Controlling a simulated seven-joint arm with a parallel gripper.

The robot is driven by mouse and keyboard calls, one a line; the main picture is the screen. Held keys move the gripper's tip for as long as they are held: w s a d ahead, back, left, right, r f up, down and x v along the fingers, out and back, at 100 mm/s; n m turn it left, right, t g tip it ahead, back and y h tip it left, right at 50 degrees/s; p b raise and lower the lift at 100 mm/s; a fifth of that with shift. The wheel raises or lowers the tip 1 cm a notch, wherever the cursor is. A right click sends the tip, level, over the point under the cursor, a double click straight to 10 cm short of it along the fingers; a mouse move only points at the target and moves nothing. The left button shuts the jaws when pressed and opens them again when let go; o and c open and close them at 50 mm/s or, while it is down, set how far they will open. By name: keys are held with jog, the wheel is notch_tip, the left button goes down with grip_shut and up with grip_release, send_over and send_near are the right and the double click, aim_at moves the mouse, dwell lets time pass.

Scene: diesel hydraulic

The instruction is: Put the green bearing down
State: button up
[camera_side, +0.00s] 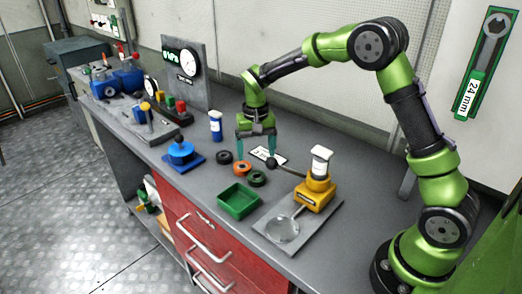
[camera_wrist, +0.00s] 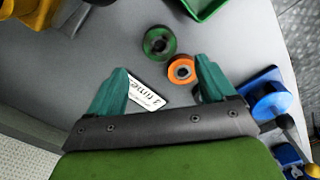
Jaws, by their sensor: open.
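The green bearing (camera_side: 257,178) is a dark green ring lying flat on the grey bench, just behind the green tray. In the wrist view the green bearing (camera_wrist: 160,42) shows its dark centre and lies beyond my fingertips, touching neither. My gripper (camera_side: 256,152) points down above the bench behind the rings, its teal fingers spread and empty. In the wrist view the open gripper (camera_wrist: 161,72) has an orange bearing (camera_wrist: 181,69) and a white printed card (camera_wrist: 146,94) showing between its fingers.
The orange bearing (camera_side: 242,168) and a black ring (camera_side: 224,157) lie left of the green bearing. The green tray (camera_side: 238,201) looks empty. A yellow press (camera_side: 315,194) with a black-knobbed lever stands right. A blue valve (camera_side: 181,154) and blue bottle (camera_side: 216,126) stand left.

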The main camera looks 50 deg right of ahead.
jog(key=s+a+r+t, duration=0.2)
jog(key=s+r, duration=0.3)
jog(key=r, duration=0.6)
jog(key=s+a+r+n+t+y, duration=0.1)
jog(key=s+r+t, duration=0.1)
jog(key=s, duration=0.6)
jog(key=s+a+r+n+t+y, duration=0.1)
jog(key=s+a+r+t, duration=0.1)
jog(key=s, duration=0.7)
jog(key=shift+s+r+n+t, duration=0.3)
jog(key=shift+r+t, duration=0.05)
jog(key=shift+t, duration=0.15)
jog(key=shift+o, duration=0.5)
jog(key=shift+s+a+f, duration=0.15)
jog(key=shift+s+f, duration=0.05)
jog(key=shift+s, duration=0.25)
